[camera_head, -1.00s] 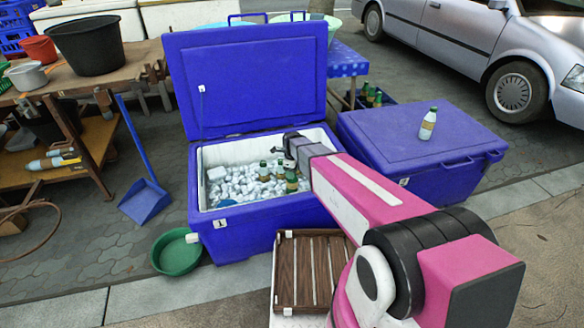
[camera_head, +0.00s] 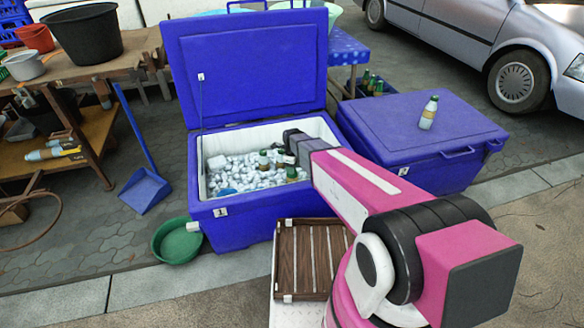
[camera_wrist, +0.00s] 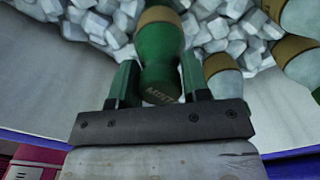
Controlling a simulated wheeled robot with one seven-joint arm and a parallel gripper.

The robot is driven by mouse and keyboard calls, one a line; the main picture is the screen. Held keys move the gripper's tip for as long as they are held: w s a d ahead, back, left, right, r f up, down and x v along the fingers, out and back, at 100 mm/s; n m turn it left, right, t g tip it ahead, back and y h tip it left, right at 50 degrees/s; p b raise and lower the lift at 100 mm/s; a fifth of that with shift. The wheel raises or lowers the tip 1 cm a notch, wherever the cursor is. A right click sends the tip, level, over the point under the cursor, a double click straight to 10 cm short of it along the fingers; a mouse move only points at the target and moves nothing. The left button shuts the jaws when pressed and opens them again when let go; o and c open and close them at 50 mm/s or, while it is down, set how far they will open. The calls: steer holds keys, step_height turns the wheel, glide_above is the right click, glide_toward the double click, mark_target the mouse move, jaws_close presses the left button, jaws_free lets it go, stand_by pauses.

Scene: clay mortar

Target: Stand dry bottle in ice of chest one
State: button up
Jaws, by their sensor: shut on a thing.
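The open blue chest (camera_head: 262,222) has a white liner and a label that appears to read 1. My gripper (camera_wrist: 160,80) reaches down inside the chest. In the wrist view it is shut on a green bottle (camera_wrist: 158,48) with a gold band, its top end between the fingers. The bottle's lower end is out of frame, so I cannot tell how deep it sits. In the head view my wrist partly hides the gripper.
A closed blue chest (camera_head: 415,140) stands to the right with a bottle (camera_head: 428,112) upright on its lid. The open lid (camera_head: 245,72) rises behind the ice. A wooden slatted crate (camera_head: 310,258) and green basin (camera_head: 177,242) are in front. A blue dustpan (camera_head: 145,190) stands left.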

steer(key=shift+f, duration=0.55)
stand_by(0.6)
steer(key=o, duration=1.5)
steer(key=shift+r, duration=13.5)
steer(key=shift+d, duration=0.1)
steer(key=s+d+f+n, duration=0.2)
steer(key=s+d+n, duration=0.4)
steer(key=n, duration=0.1)
steer(key=s+d+f+n, duration=0.2)
steer(key=s+d+n, duration=0.4)
steer(key=n, duration=0.1)
steer(key=s+d+f+n, duration=0.3)
steer(key=s+d+n, duration=0.3)
steer(key=d+n, duration=0.1)
steer(key=shift+s+f+n, duration=0.1)
steer(key=shift+s+n, duration=0.2)
steer(key=shift+n, duration=0.2)
